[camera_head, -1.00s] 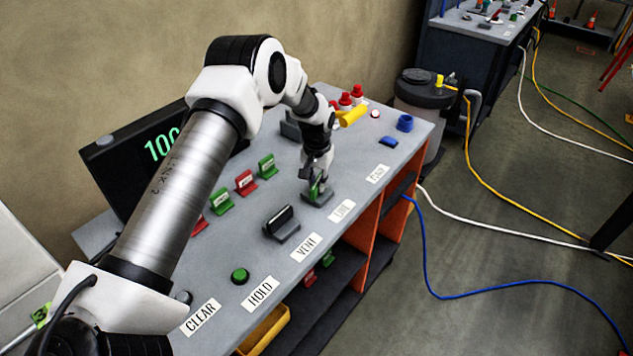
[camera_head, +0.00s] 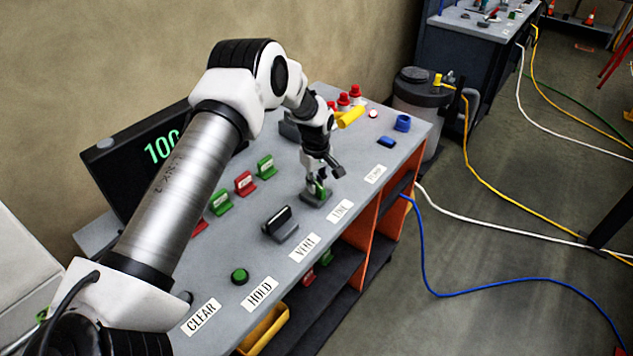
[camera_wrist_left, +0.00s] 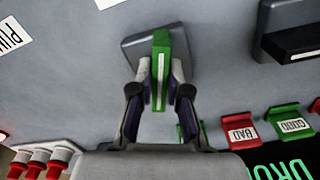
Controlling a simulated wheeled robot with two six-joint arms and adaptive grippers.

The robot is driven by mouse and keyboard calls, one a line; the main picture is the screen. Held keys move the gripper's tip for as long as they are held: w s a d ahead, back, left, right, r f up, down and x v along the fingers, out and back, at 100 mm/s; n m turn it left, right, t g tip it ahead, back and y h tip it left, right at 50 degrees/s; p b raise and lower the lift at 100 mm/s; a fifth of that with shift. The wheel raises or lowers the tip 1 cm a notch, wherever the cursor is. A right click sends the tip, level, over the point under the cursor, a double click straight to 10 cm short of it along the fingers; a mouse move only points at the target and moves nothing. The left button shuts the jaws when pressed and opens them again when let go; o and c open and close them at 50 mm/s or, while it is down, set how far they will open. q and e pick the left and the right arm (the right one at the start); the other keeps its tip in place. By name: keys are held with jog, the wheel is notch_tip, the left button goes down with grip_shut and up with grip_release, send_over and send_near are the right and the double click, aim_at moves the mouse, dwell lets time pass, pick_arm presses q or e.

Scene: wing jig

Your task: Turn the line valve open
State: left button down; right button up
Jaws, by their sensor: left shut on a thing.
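The line valve is a green handle (camera_wrist_left: 160,75) with a white stripe on a grey square base (camera_wrist_left: 130,48). In the head view its base (camera_head: 309,200) sits behind the LINE label (camera_head: 340,211). My left gripper (camera_wrist_left: 160,88) is shut on the handle, one finger on each side. In the head view the left gripper (camera_head: 318,183) hides part of the handle. In the wrist view the handle stands at a slant to the base's edges. My right gripper is not in view.
The black-handled vent valve (camera_head: 279,219) stands to the left. Red and green tags (camera_head: 245,183) stand behind. A yellow cylinder (camera_head: 350,117), red-capped parts (camera_head: 355,91) and blue parts (camera_head: 402,123) lie toward the far end. A green button (camera_head: 239,276) is near HOLD.

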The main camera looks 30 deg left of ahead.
pick_arm(q)
jog(key=shift+s+f+n+p, duration=0.15)
jog(key=shift+n+p, duration=0.15)
jog(key=shift+n, duration=1.5)
jog(key=c, duration=1.1)
grip_release()
jog(key=shift+a, duration=0.1)
jog(key=shift+c, duration=0.2)
jog(key=shift+a+f, duration=0.15)
jog(key=shift+a, duration=0.05)
notch_tip(320, 180, up, 12)
jog(key=shift+w, duration=0.2)
